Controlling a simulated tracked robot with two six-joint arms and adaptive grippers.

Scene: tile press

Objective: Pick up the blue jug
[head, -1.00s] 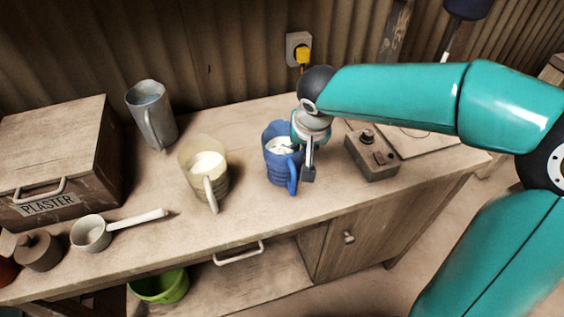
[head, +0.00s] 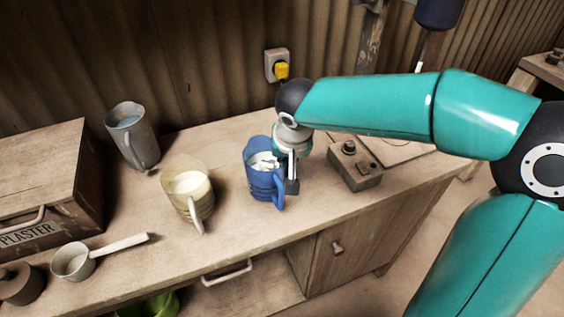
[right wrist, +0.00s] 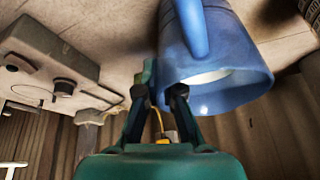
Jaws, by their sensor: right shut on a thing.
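The blue jug (head: 262,184) stands upright on the workbench, with pale white contents inside and its handle toward the front right. My right gripper (head: 287,172) is shut on the jug's rim wall at its right side. In the right wrist view the blue jug (right wrist: 228,52) fills the upper middle. There one finger of my right gripper (right wrist: 163,88) reaches in at the rim and the other is outside the wall. The jug's base is hidden in that view, and I cannot tell any gap under it. My left gripper is not in view.
A cream jug (head: 186,190) stands left of the blue one, with a grey metal jug (head: 131,140) behind it. A control box (head: 355,165) sits close on the right. A white ladle (head: 75,262) and the plaster box (head: 38,180) are at the left.

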